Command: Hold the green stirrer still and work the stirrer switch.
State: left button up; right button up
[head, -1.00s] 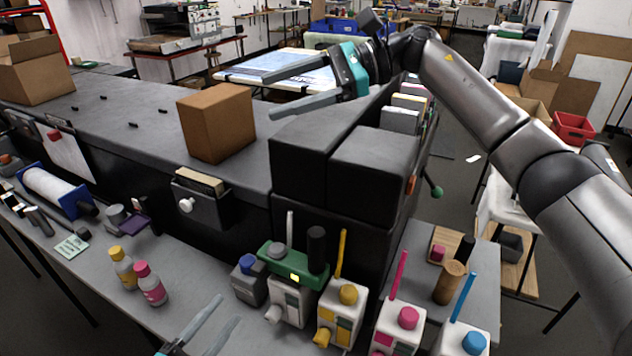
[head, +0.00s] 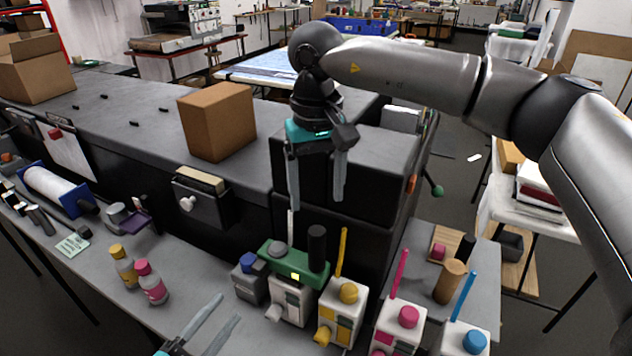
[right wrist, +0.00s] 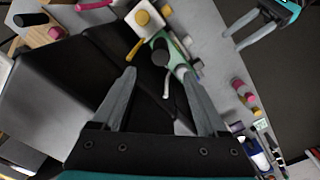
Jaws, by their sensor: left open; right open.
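The green stirrer (head: 285,262) sits on top of the bottles at the bench front, with a black cylinder (head: 317,245), a grey knob and a small lit yellow switch (head: 295,277). It also shows in the right wrist view (right wrist: 174,52), ahead of the fingers. My right gripper (head: 316,205) is open and empty, pointing down above and behind the stirrer. My left gripper (head: 228,308) is open and empty, low at the bottom edge, left of the stirrer; its fingers also show in the right wrist view (right wrist: 231,40).
Bottles with yellow (head: 348,293), pink (head: 407,317) and blue (head: 474,342) caps and upright rods stand right of the stirrer. Two small bottles (head: 151,285) stand to its left. A black cabinet (head: 372,165) rises behind it. A cardboard box (head: 215,122) sits on the long bench.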

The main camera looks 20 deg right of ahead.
aim_at(316, 249)
notch_tip(316, 249, down, 14)
jog(key=shift+r, duration=0.1)
dwell(0.5)
grip_shut()
dwell(0.4)
pick_arm(q)
jog(key=c, duration=0.4)
jog(key=shift+w+d+r+t, duration=0.15)
jog(key=shift+d+t, duration=0.1)
jog(key=shift+t, duration=0.05)
jog(key=c, duration=0.3)
jog(key=shift+w+d+r+m+t+y, duration=0.15)
jog(key=shift+w+m+t+y, duration=0.2)
jog(key=shift+m+y, duration=0.2)
grip_shut()
jog(key=shift+w+a+f+m+t+y, duration=0.2)
jog(key=shift+a+m+t+y, duration=0.4)
jog(key=shift+y, duration=0.4)
jog(key=shift+w+a+f+m+t+y, duration=0.1)
jog(key=shift+w+a+m+t+y, duration=0.3)
jog(key=shift+a+y, duration=0.45)
